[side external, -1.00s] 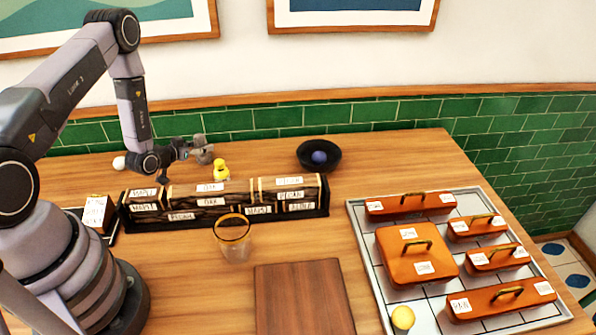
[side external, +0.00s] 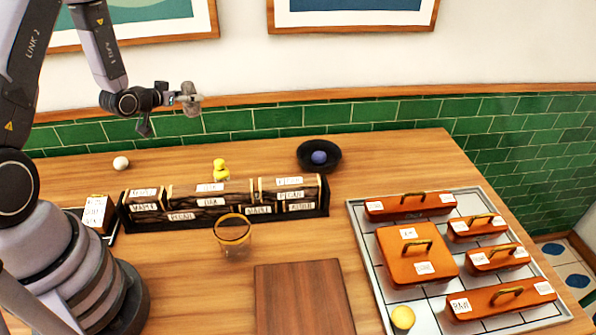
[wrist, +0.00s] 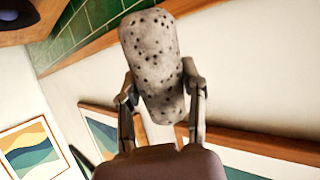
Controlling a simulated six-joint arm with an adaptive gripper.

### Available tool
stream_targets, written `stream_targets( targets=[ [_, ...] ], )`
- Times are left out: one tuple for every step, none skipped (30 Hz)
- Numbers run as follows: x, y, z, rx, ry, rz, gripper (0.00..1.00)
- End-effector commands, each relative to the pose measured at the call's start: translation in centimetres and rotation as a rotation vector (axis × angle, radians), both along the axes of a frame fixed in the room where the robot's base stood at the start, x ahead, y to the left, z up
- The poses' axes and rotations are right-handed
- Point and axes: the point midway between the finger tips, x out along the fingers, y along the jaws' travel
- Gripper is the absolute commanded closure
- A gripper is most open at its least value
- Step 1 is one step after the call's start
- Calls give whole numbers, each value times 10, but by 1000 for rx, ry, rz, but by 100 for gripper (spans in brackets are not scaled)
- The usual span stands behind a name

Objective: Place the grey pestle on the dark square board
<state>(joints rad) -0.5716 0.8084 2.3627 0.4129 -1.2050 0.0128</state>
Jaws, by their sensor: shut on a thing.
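The grey pestle (wrist: 152,65) is a speckled, rounded cylinder, held between the two fingers of my gripper (wrist: 160,100) in the wrist view. In the side view my gripper (side external: 176,96) is shut on the pestle (side external: 190,98), raised well above the back left of the table in front of the green tiles. The dark square board (side external: 303,300) is a flat brown wooden board at the front middle of the table. Its visible top is bare. My gripper is far behind, above and to the left of it.
A long dark rack of labelled blocks (side external: 225,216) and a glass (side external: 233,236) stand between the pestle and the board. A yellow duck (side external: 220,170), white ball (side external: 121,163) and dark bowl (side external: 318,156) are behind. A tray with orange lidded boxes (side external: 417,256) is right.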

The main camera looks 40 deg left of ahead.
Motion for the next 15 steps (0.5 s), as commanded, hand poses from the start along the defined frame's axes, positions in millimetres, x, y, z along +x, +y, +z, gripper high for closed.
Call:
stream_targets(
  targets=[
    [0,0,10,4,-6,-1,100],
    [2,-4,9,2,-2,-12,100],
    [5,-13,7,0,-1,-39,100],
    [7,-19,7,0,0,-53,100],
    [9,-24,7,0,0,-70,100],
    [11,-33,7,0,-1,-94,100],
    [13,-39,7,0,-1,-112,100],
    [15,-46,7,1,-1,-132,100],
    [18,-56,7,0,-1,-160,100],
    [20,-64,7,0,-1,-184,100],
    [22,-74,7,0,-1,-211,100],
    [24,-87,7,0,-1,-248,100],
    [26,-98,7,0,-1,-279,100],
    [28,-111,7,0,-1,-314,100],
    [29,-128,7,0,-2,-361,100]
  ],
)
